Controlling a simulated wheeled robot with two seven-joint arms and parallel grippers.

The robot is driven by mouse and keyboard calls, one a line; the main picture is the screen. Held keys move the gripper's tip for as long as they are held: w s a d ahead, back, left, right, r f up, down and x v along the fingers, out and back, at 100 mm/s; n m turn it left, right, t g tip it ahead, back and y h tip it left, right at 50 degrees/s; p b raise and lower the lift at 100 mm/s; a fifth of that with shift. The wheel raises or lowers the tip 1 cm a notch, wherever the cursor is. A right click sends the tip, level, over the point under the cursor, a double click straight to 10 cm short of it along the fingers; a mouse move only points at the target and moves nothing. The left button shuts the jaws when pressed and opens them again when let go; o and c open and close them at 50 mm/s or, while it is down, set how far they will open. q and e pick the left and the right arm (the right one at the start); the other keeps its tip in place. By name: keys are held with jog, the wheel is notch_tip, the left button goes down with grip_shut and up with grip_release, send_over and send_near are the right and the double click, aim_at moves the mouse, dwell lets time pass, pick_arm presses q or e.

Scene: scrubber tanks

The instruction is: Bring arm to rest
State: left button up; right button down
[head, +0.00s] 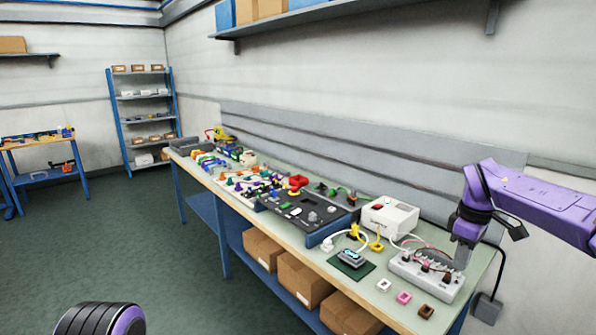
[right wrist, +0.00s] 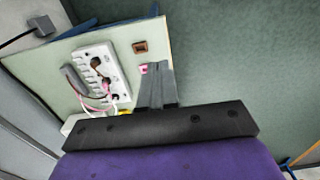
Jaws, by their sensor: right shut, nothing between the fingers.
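My right arm (head: 540,200) is purple and reaches in from the right over the workbench's near end. Its gripper (head: 461,262) points down over the grey-white socket block (head: 425,277); I cannot tell from the head view whether it touches the block. In the right wrist view the dark grey fingers (right wrist: 158,85) are together with nothing between them, and the block (right wrist: 98,72) lies to their left. My left gripper is out of view.
The workbench (head: 478,262) also holds a white box (head: 389,216) with cables, a small device on a dark green mat (head: 351,267), small coloured square pieces (head: 403,297) and a dark control panel (head: 308,212). A shelf (head: 330,18) hangs above. The floor (head: 130,245) at left is clear.

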jog(key=d+f+n+t+h, duration=0.1)
jog(key=d+f+n+h, duration=0.45)
jog(key=n, duration=0.95)
jog(key=s+a+f+n+t+h+b, duration=0.1)
jog(key=s+a+f+n+t, duration=0.15)
jog(key=f+n, duration=0.55)
jog(key=s+a+f+n+t+h+b, duration=0.1)
jog(key=s+a+f+n+t, duration=0.15)
jog(key=f+n, duration=0.5)
jog(key=s+a+f+n+t+h+b, duration=0.1)
jog(key=s+a+f+n, duration=0.15)
jog(key=f+n, duration=0.55)
pick_arm(q)
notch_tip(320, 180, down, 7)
jog(key=b, duration=0.4)
pick_arm(e)
jog(key=s+a+f+n+g+y, duration=0.1)
jog(key=s+f+n, duration=0.4)
jog(key=s, duration=0.5)
jog(key=s+a+f+n+g+y, duration=0.1)
jog(key=s+a+f+n+y, duration=0.1)
jog(key=s+f+n, duration=0.4)
jog(key=s+a+f+n+g+y, duration=0.1)
jog(key=s+f+n, duration=0.4)
jog(key=s, duration=1.1)
jog(key=a+n+y, duration=0.1)
jog(key=n, duration=0.1)
jog(key=shift+f+n+g, duration=0.2)
jog(key=shift+n+g, duration=0.15)
jog(key=shift+g, duration=0.05)
